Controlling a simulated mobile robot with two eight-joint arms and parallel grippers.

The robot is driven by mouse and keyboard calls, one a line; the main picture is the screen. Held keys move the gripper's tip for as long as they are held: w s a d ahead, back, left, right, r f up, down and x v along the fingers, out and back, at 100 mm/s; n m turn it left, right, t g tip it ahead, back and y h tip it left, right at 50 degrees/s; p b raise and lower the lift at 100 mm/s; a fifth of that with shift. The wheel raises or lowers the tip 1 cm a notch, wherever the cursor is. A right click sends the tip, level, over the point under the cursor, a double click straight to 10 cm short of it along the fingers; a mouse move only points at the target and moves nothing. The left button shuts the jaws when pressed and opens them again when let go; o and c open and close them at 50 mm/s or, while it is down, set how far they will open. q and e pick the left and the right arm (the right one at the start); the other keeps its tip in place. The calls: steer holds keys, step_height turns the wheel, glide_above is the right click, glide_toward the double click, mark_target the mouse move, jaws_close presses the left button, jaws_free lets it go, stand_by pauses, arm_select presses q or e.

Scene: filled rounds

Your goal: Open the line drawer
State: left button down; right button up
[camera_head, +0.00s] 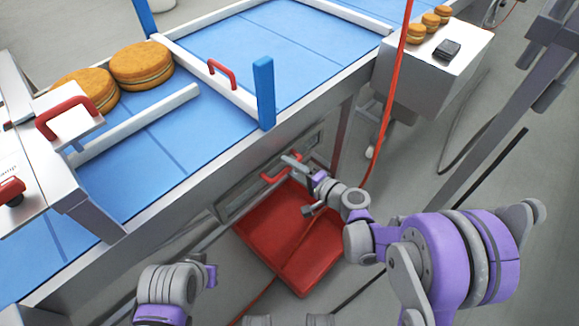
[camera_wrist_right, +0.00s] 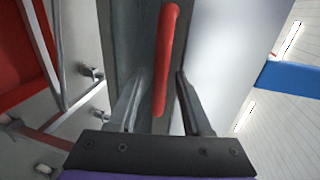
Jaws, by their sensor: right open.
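The line drawer (camera_head: 239,199) is a grey metal front set in the side of the conveyor, and it looks shut, flush with the frame. Its red bar handle (camera_head: 281,172) shows beside my right gripper (camera_head: 291,166). In the right wrist view the handle (camera_wrist_right: 166,62) runs between the two open fingers (camera_wrist_right: 160,100), with a gap on each side, so it is not gripped. Part of the drawer front is hidden behind the gripper. My left arm shows at the lower left of the head view, but its gripper does not.
A red tray (camera_head: 290,262) lies low below the drawer. Above is the blue conveyor (camera_head: 160,160) with two filled rounds (camera_head: 141,65), a red-handled gate (camera_head: 222,72) and a blue post (camera_head: 264,92). A red cable (camera_head: 388,120) hangs right of the drawer.

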steer(key=shift+w+a, duration=0.15)
jaws_close()
stand_by(1.4)
